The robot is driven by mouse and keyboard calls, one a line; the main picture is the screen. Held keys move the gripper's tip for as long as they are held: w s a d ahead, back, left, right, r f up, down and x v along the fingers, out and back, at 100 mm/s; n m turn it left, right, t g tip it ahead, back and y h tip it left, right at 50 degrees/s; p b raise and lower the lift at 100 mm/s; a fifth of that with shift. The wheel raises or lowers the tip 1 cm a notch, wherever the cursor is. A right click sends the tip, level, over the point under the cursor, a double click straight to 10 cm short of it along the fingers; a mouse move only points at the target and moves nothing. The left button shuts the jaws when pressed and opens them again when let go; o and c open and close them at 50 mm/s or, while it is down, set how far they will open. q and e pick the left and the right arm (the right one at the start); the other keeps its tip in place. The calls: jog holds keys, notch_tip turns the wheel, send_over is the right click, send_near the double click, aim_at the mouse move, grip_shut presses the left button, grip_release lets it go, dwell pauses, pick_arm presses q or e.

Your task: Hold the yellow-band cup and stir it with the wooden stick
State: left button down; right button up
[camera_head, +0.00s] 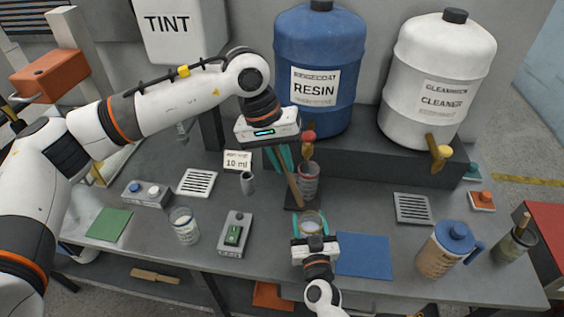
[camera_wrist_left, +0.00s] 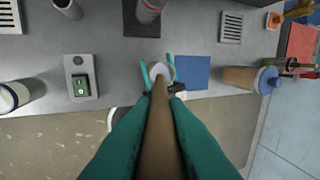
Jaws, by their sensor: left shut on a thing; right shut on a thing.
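My left gripper (camera_head: 279,158) is shut on the wooden stick (camera_head: 291,185), which slants down to the right toward the cup. In the left wrist view the stick (camera_wrist_left: 160,140) runs between the teal fingers toward the cup (camera_wrist_left: 160,69). The yellow-band cup (camera_head: 312,219) stands near the table's front, with a yellowish rim and pale contents. My right gripper (camera_head: 312,229) is shut on it from the front, a teal finger on each side. The stick's lower end is at the cup's far rim in the head view; I cannot tell whether it is inside.
A blue-lidded jug (camera_head: 447,250) stands farther right. Large drums stand behind.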

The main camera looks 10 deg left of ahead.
jog(key=o, duration=1)
jog(key=shift+c, duration=0.2)
jog(key=v, duration=1.2)
